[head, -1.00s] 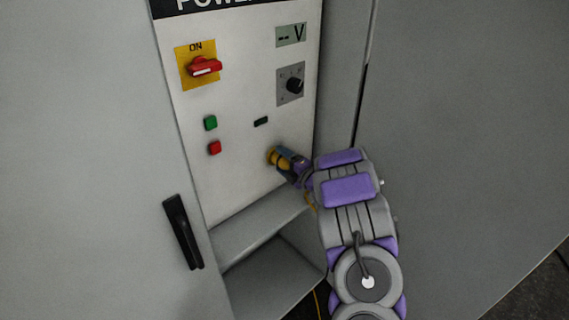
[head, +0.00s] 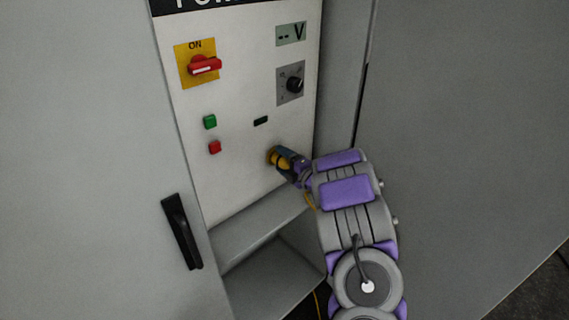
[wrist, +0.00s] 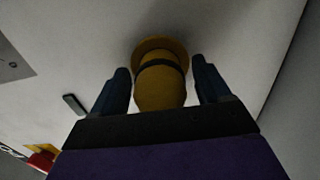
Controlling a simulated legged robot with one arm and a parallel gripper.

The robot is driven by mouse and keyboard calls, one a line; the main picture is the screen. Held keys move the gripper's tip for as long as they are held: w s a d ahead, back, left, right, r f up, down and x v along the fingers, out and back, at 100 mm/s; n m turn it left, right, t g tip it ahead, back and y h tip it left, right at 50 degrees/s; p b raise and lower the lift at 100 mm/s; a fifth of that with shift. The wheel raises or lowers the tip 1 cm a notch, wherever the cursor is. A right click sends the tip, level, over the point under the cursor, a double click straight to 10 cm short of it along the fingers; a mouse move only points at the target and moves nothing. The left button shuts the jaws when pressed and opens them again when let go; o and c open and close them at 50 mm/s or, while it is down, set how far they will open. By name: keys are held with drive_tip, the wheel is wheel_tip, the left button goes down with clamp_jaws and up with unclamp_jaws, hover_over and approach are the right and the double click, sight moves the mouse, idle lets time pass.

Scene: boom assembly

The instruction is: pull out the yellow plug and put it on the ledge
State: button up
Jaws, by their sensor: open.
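The yellow plug (wrist: 160,85) is in the white panel, its round flange against the panel face. A dark band runs around it. It also shows in the head view (head: 273,156), partly hidden by my gripper. My gripper (wrist: 161,78) is open, with one dark blue finger on each side of the plug. Narrow gaps show between the fingers and the plug. In the head view my gripper (head: 284,160) reaches the plug from the right. The grey ledge (head: 255,228) is below the panel, and its visible top is empty.
The panel carries a red switch (head: 204,65) on a yellow plate, a dark knob (head: 294,85), a green button (head: 210,122) and a red button (head: 215,147). A grey door with a black handle (head: 182,232) is at left. Grey cabinet walls stand close at right.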

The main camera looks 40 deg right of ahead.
drive_tip(key=c, duration=1.4)
drive_tip(key=shift+s, duration=0.1)
drive_tip(key=shift+s+d+b, duration=0.15)
drive_tip(key=shift+s+b, duration=0.3)
drive_tip(key=shift+s, duration=1)
drive_tip(key=shift+s+d+b, duration=0.1)
drive_tip(key=shift+s+b, duration=0.35)
drive_tip(key=shift+s, duration=1)
